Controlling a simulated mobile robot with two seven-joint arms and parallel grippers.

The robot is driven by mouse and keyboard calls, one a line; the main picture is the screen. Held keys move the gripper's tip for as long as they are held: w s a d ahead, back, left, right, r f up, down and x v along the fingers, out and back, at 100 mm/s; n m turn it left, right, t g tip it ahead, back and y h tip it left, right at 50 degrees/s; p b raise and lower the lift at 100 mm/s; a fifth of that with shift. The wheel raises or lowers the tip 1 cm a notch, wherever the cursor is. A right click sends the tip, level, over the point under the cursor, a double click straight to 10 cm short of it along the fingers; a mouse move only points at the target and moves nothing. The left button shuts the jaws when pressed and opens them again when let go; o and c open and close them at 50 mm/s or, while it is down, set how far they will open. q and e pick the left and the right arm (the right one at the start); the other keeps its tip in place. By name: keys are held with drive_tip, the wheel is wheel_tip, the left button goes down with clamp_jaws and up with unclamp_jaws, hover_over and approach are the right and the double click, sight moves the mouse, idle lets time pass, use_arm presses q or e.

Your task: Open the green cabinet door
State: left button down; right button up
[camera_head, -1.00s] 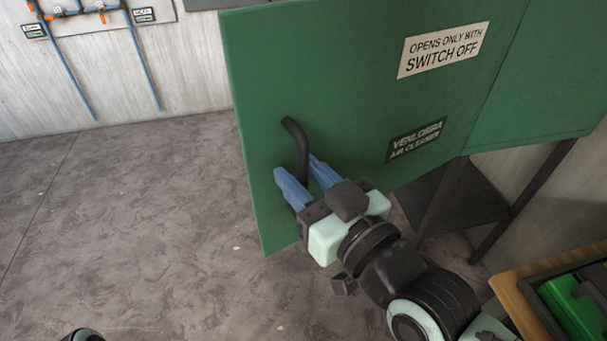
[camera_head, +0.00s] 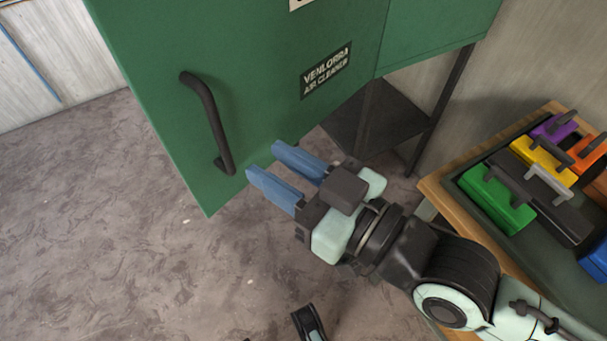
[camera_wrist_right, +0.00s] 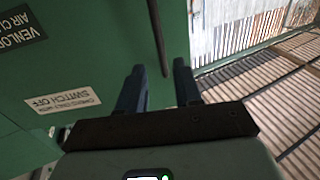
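The green cabinet door (camera_head: 265,60) fills the upper part of the head view, with a dark bar handle (camera_head: 211,118) near its left edge. I cannot tell whether the door is ajar. My right gripper (camera_head: 266,162) is open and empty, fingers apart, just right of the handle's lower end and clear of it in the head view. In the right wrist view the handle (camera_wrist_right: 156,35) runs down toward the gap between the open fingers (camera_wrist_right: 159,72); no contact shows. My left gripper is not recognisable in view.
A wooden-edged table (camera_head: 436,187) at right bears a dark tray with coloured blocks with handles, including a green one (camera_head: 494,200). A dark stand (camera_head: 375,128) is under the cabinet. Floor at left is clear. A dark part at bottom centre is unclear.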

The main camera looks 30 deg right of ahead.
use_arm(q)
drive_tip(key=shift+w+r, duration=0.35)
drive_tip(key=shift+w, duration=0.1)
use_arm(e)
drive_tip(key=shift+v, duration=1.55)
use_arm(q)
drive_tip(key=shift+s+d, duration=0.1)
